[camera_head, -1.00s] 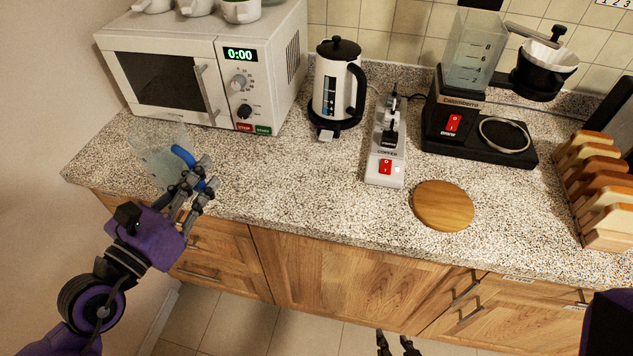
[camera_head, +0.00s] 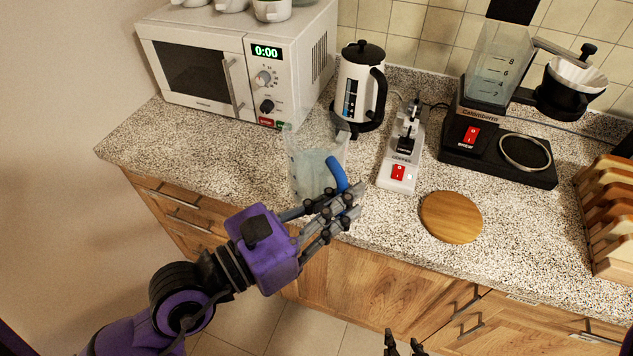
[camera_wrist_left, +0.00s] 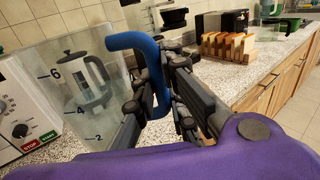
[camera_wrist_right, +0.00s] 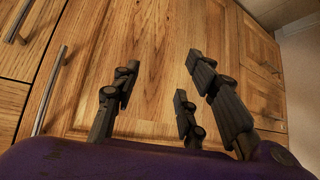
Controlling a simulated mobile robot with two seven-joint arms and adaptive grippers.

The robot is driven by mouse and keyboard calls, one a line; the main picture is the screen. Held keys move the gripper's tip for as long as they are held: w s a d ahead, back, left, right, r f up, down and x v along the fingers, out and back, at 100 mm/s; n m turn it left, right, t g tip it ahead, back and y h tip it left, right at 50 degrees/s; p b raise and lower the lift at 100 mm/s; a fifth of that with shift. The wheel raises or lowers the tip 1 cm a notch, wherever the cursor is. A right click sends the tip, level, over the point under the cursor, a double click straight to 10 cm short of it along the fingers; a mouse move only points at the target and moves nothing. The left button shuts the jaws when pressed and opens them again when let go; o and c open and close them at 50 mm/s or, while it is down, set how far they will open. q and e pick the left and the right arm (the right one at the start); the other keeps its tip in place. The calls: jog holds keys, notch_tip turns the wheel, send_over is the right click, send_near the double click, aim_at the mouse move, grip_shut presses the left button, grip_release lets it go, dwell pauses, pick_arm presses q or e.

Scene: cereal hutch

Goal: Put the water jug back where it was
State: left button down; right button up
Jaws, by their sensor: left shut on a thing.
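The water jug (camera_head: 312,168) is clear, with a blue handle (camera_head: 335,174). In the head view it is at the counter's front part, before the kettle and the microwave's right end. It looks upright; I cannot tell whether its base touches the counter. In the left wrist view the jug (camera_wrist_left: 50,105) shows level marks, and the kettle is seen through it. My left gripper (camera_head: 338,208) is shut on the blue handle (camera_wrist_left: 137,42). My right gripper (camera_head: 404,344) is low before the cabinets; in the right wrist view it (camera_wrist_right: 158,82) is open and empty.
A microwave (camera_head: 205,75) stands at the left with cups on top. A white kettle (camera_head: 358,88), a switch unit (camera_head: 400,150), a coffee maker (camera_head: 490,150), a round wooden board (camera_head: 451,217) and a bread rack (camera_head: 612,225) stand rightward. The counter's left front (camera_head: 180,150) is clear.

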aim_at(333, 178)
pick_arm(q)
jog(key=w+f+b, duration=0.1)
jog(key=w+b, duration=0.1)
jog(key=w, duration=0.1)
jog(key=w+f+b, duration=0.2)
jog(key=w+b, duration=0.1)
jog(key=w+a+f+b, duration=0.1)
jog(key=w+f+b, duration=0.1)
jog(key=w, duration=0.1)
jog(key=shift+f+b, duration=0.2)
jog(key=shift+b, duration=0.15)
jog(key=w+f, duration=0.1)
jog(key=f, duration=0.1)
jog(key=w+f+b, duration=0.1)
jog(key=w+f, duration=0.1)
jog(key=w+f+b, duration=0.1)
jog(key=f, duration=0.2)
jog(key=shift+w+a, duration=0.25)
jog(key=shift+w, duration=0.1)
jog(key=shift+f, duration=0.25)
pick_arm(e)
jog(key=s+d+f+g, duration=0.1)
jog(key=s+f, duration=0.3)
jog(key=f, duration=0.6)
jog(key=shift+d+f, duration=0.25)
jog(key=shift+d, duration=0.05)
pick_arm(q)
jog(key=shift+f, duration=0.1)
